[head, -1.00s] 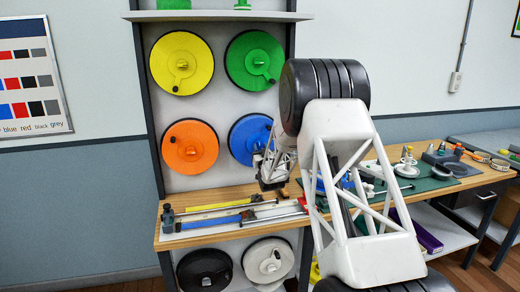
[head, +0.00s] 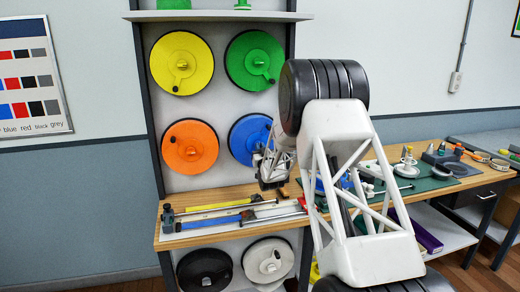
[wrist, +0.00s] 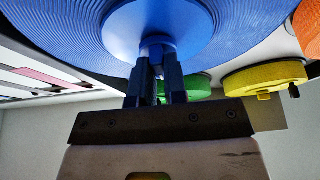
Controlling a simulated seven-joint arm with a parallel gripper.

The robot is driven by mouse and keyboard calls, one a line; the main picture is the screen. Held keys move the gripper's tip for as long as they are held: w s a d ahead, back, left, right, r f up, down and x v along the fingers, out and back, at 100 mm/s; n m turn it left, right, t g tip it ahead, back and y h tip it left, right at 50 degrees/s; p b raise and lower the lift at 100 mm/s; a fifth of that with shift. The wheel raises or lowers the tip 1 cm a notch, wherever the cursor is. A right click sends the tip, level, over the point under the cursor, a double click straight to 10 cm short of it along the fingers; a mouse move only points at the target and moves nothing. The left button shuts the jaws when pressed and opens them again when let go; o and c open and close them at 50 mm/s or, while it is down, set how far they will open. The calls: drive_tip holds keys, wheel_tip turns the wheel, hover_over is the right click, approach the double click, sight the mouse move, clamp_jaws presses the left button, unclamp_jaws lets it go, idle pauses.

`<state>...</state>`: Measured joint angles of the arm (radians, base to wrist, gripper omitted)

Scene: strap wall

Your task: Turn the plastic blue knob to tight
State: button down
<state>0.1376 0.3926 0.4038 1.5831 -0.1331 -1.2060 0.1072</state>
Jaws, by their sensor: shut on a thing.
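The blue reel (head: 240,138) hangs on the wall panel, right of the orange reel, with my arm covering its lower right part. Its ribbed blue face fills the top of the wrist view (wrist: 75,25). The blue knob (wrist: 155,42) stands out from its round hub. My gripper (wrist: 157,72) is shut on this knob, with one dark finger on each side. The fingers hide much of the knob. In the head view my gripper (head: 262,160) is at the reel, and the knob is hidden there.
Orange (head: 190,160), yellow (head: 170,68) and green (head: 243,68) reels with knobs or handles surround the blue one. A shelf (head: 225,16) runs above. Below, a wooden bench (head: 200,196) carries bar clamps and a green mat (head: 425,184).

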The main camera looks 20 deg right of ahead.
drive_tip(key=shift+r+m+h, duration=0.25)
drive_tip(key=shift+m+h, duration=0.15)
drive_tip(key=shift+m, duration=0.2)
drive_tip(key=shift+w+r+m+g+h, duration=0.1)
drive_tip(key=shift+m+g+h, duration=0.9)
drive_tip(key=shift+m, duration=2.55)
drive_tip(key=shift+s+r+m+g+h, duration=0.1)
drive_tip(key=shift+m+g+h, duration=0.9)
drive_tip(key=shift+m, duration=2.5)
drive_tip(key=shift+w+r+m+g+h, duration=0.1)
drive_tip(key=shift+m+g+h, duration=0.9)
drive_tip(key=shift+m, duration=2.55)
drive_tip(key=c, duration=1.2)
unclamp_jaws()
drive_tip(key=shift+o, duration=0.2)
drive_tip(key=shift+f, duration=0.1)
drive_tip(key=shift+a+f, duration=0.1)
drive_tip(key=shift+f, duration=0.3)
